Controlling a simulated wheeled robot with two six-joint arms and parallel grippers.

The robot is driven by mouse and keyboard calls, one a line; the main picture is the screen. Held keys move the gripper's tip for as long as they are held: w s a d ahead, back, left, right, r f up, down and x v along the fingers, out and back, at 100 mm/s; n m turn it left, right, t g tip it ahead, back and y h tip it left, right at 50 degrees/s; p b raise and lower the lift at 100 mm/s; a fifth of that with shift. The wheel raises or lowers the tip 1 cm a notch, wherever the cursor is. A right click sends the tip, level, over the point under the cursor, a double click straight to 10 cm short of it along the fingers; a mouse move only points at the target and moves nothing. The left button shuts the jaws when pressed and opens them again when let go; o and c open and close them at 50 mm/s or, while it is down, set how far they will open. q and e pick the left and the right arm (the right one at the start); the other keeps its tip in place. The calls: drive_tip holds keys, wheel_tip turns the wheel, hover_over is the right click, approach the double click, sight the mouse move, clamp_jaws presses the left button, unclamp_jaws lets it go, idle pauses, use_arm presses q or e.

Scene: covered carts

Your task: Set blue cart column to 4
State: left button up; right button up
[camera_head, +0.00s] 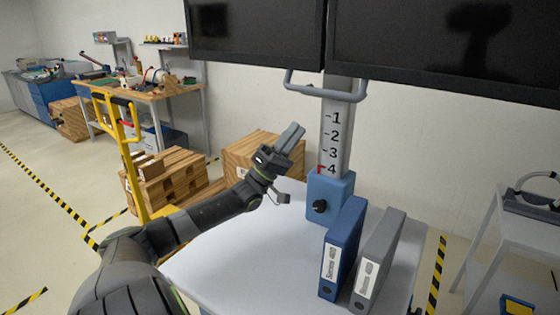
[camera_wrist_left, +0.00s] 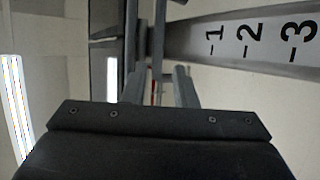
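The blue cart's grey column (camera_head: 336,125) stands upright with marks 1 to 4 down its face. A red pointer (camera_head: 321,169) sits at the 4, just above the blue collar (camera_head: 330,190), which has a black knob (camera_head: 320,206). A grey handle (camera_head: 325,92) is near the column's top, below the screens. My left gripper (camera_head: 291,133) points up, left of the column and below the handle, apart from both. In the left wrist view its fingers (camera_wrist_left: 160,86) stand apart with nothing gripped; the column (camera_wrist_left: 250,42) shows marks 1 to 3. My right gripper is not in view.
A blue binder (camera_head: 343,245) and a grey binder (camera_head: 378,262) stand on the cart's pale top (camera_head: 245,265). Two dark screens (camera_head: 445,45) hang above. Wooden crates (camera_head: 170,180) and a yellow trolley (camera_head: 128,145) are at left; a grey table (camera_head: 515,220) is at right.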

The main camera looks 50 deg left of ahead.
use_arm(q)
drive_tip(key=b+v, duration=0.1)
drive_tip(key=v, duration=0.4)
drive_tip(key=shift+s+f, duration=0.15)
idle(0.3)
